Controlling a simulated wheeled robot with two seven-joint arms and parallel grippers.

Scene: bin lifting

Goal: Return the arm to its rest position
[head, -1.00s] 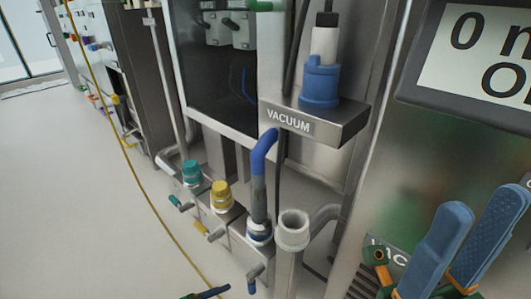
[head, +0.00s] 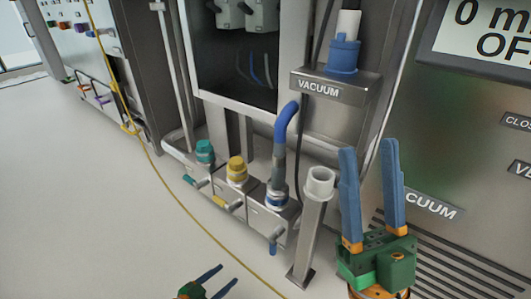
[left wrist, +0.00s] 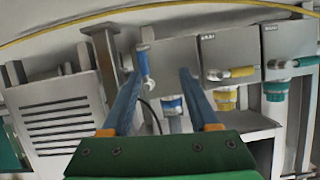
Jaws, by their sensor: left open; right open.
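My left gripper (head: 228,274) shows at the bottom edge of the head view. Its blue fingers are apart and nothing is between them; most of its arm is out of frame. In the left wrist view its fingers (left wrist: 161,72) are open and empty, with valves and a grey vented panel beyond. My right gripper (head: 368,146) is open and empty, its blue fingers pointing up in front of the steel cabinet (head: 445,160). Its green and orange body is at the lower right, to the right of the grey pipe post.
A steel post with a white open collar (head: 320,180) stands left of my right gripper. A blue hose (head: 284,122) runs down to a row of valves with teal (head: 204,150) and yellow (head: 236,168) caps. A yellow cable (head: 172,196) crosses the clear floor (head: 90,220).

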